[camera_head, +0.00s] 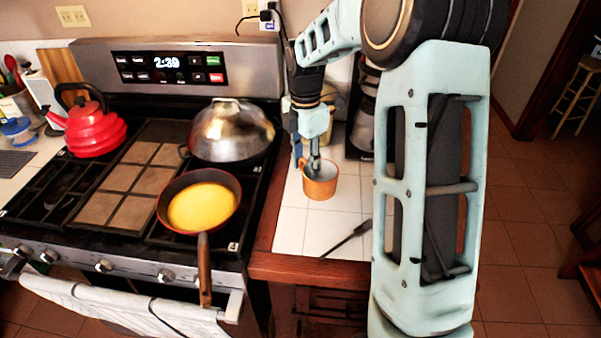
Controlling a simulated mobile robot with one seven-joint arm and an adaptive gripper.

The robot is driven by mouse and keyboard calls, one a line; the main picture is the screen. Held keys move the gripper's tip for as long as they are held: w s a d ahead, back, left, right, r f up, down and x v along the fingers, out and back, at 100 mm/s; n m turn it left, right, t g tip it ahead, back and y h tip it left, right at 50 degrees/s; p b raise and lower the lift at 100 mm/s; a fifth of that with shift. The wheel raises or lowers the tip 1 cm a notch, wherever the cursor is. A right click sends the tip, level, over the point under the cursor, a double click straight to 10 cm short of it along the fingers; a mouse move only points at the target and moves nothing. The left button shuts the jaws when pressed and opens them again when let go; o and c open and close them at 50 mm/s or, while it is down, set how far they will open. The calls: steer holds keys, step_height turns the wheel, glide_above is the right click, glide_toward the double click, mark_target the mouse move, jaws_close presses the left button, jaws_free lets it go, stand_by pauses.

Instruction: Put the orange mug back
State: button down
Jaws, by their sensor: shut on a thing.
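The orange mug (321,187) is upright at the white tiled counter just right of the stove. My gripper (314,166) comes down from above and is shut on the mug at its rim. One finger appears to reach inside the mug. I cannot tell whether the mug's base touches the tiles or hangs slightly above them. My arm comes in from the right and hides part of the counter.
A pan with yellow contents (203,207) sits on the stove, its handle (205,270) pointing forward. A metal domed lid (231,131) and red kettle (95,128) stand behind. A dark utensil (347,239) lies on the white tiles (300,225). A dark appliance (362,105) stands behind the mug.

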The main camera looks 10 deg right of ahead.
steer(key=w+f, duration=0.3)
steer(key=w+f+p, duration=0.1)
steer(key=w+f, duration=0.3)
steer(key=shift+w+d, duration=0.1)
steer(key=shift+w, duration=0.2)
steer(key=shift+w+f+p, duration=0.15)
steer(key=shift+f+p, duration=0.25)
steer(key=shift+f, duration=1.25)
steer(key=shift+f, duration=0.15)
steer(key=c, duration=1.8)
jaws_free()
steer(key=o, duration=0.4)
